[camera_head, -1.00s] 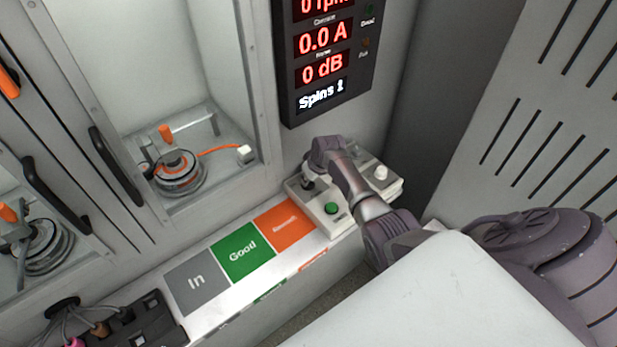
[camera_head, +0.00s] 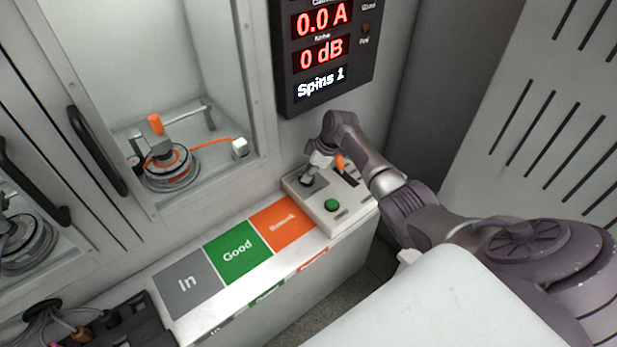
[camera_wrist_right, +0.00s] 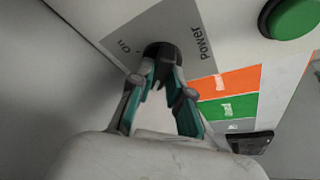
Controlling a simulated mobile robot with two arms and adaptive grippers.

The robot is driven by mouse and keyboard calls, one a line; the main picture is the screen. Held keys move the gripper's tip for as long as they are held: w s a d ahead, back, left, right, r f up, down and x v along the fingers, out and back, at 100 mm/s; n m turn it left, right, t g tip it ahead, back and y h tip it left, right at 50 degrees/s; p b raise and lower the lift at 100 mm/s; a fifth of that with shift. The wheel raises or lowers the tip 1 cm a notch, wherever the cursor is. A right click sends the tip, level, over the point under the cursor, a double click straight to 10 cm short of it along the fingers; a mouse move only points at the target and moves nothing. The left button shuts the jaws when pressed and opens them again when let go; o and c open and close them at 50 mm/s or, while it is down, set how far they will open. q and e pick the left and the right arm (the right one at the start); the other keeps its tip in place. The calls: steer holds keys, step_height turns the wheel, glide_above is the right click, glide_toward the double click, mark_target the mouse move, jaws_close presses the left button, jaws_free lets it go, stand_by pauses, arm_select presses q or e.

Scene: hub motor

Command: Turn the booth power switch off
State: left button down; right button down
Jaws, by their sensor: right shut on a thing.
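The power switch is a black round knob (camera_wrist_right: 162,50) on a grey plate marked "Power" and "On" in the right wrist view. In the head view the knob (camera_head: 307,181) sits at the left of the white control box (camera_head: 345,222). My right gripper (camera_head: 312,172) reaches down onto it from above. In the wrist view its fingers (camera_wrist_right: 164,78) are shut on the knob, one on each side. The knob's pointer mark and exact setting are hidden. My left gripper is not in view.
A green button (camera_head: 331,205) and an orange lever (camera_head: 340,163) are close beside the gripper on the box. A display (camera_head: 325,55) hangs above. A ledge with grey, green (camera_head: 237,250) and orange areas runs left. A booth holds a motor (camera_head: 170,167).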

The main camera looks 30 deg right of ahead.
stand_by(0.4)
steer(key=c, duration=1.1)
jaws_free()
steer(key=v, duration=1.2)
steer(key=shift+w+d, duration=0.1)
steer(key=shift+w, duration=0.05)
